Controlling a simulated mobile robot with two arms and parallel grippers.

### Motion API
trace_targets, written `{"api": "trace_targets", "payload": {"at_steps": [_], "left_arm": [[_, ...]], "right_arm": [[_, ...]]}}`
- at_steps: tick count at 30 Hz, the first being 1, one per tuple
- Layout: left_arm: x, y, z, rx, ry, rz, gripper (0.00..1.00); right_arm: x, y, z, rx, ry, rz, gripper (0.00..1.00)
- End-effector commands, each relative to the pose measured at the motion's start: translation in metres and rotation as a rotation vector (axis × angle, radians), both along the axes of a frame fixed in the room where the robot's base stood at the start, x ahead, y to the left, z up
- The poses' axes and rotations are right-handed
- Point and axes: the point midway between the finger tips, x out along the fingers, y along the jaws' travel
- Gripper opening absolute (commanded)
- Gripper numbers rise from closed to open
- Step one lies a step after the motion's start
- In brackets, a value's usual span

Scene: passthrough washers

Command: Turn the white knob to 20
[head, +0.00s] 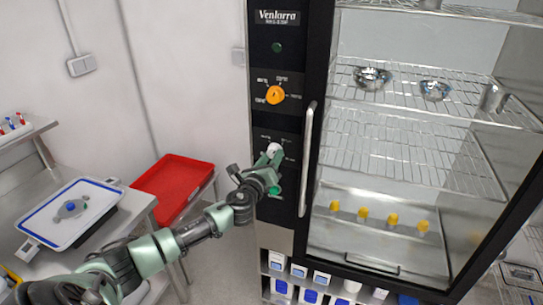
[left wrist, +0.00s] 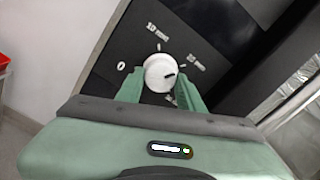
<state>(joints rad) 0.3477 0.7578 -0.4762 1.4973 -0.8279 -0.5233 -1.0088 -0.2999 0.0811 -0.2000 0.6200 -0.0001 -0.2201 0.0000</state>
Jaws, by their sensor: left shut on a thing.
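The white knob (head: 273,149) is on the black control panel, below the orange knob. Labels 0 and 10 mins show to the left and above; a lower label is partly hidden by a finger. My left gripper (left wrist: 160,78) is shut on the white knob, one green finger on each side. It also reaches the panel in the head view (head: 270,160). My right gripper is not in view.
An orange knob (head: 275,95) sits above and a green button (head: 274,190) below. The vertical door handle (head: 307,158) stands close to the right of my gripper. A red tray (head: 174,186) and a table with a white tray (head: 45,222) are at left.

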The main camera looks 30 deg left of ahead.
Motion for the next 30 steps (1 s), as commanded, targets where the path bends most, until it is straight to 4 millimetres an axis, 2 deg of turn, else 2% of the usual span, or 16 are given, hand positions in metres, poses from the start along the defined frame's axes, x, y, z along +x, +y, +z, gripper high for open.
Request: {"api": "trace_targets", "payload": {"at_steps": [9, 24, 25, 27, 30], "left_arm": [[-0.0004, -0.0001, -0.0021, 0.105, 0.029, -0.001, 0.0], [-0.0006, -0.0003, -0.0031, 0.12, 0.034, -0.001, 0.0], [-0.0005, -0.0003, -0.0032, 0.12, 0.034, -0.001, 0.4], [-0.0006, -0.0002, -0.003, 0.121, 0.033, -0.001, 0.58], [-0.0004, 0.0, -0.0023, 0.121, 0.032, 0.0, 0.58]], "right_arm": [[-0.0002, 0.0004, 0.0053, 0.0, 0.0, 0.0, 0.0], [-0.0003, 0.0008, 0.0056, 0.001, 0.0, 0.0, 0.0], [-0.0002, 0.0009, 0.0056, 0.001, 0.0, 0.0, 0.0], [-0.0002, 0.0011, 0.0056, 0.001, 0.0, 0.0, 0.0], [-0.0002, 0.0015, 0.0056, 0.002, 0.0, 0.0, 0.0]]}}
